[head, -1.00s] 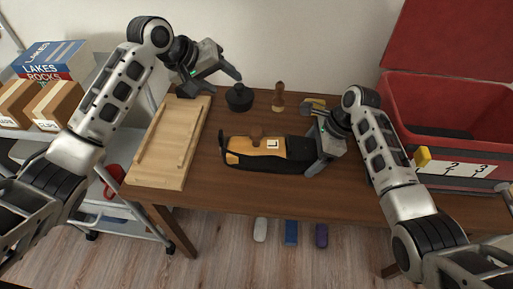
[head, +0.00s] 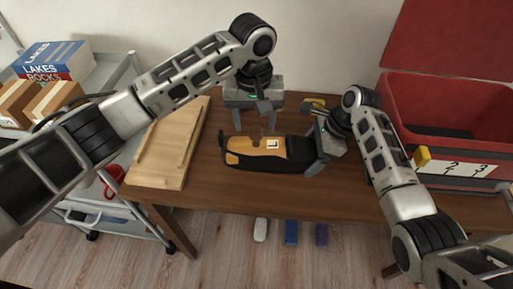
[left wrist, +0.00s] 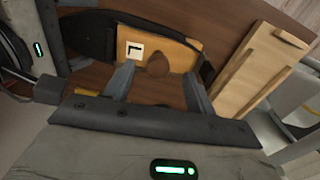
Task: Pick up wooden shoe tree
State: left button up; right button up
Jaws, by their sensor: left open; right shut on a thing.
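The wooden shoe tree looks like the tan piece with a brown round knob (left wrist: 158,63), set in a long black shoe-like item (head: 290,162) on the table. A small white label (head: 272,144) lies beside the knob. My left gripper (head: 256,124) is open behind the knob in the head view. In the left wrist view its two fingers (left wrist: 157,88) stand apart on either side of the knob; I cannot tell if they touch it. My right gripper (head: 318,160) is shut on the right end of the black item, partly hiding it.
A wooden rack (head: 165,155) lies on the table's left. A yellow-and-grey item (head: 313,105) lies behind my right gripper. A red open box (head: 455,125) stands at the right. Books (head: 45,62) and cartons are on the left shelf. The table's front strip (head: 290,192) is clear.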

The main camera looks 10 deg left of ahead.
aim_at(256, 130)
pick_arm(q)
jog(key=f, duration=0.5)
jog(key=shift+w+d+f, duration=0.1)
jog(key=shift+w+d, duration=0.05)
jog(key=shift+w, duration=0.2)
pick_arm(e)
jog(key=shift+r, duration=0.1)
pick_arm(q)
jog(key=shift+c, duration=0.4)
jog(key=c, duration=0.9)
jog(key=shift+c, duration=0.2)
notch_tip(256, 130, up, 10)
jog(key=shift+r, duration=0.1)
jog(key=shift+r, duration=0.1)
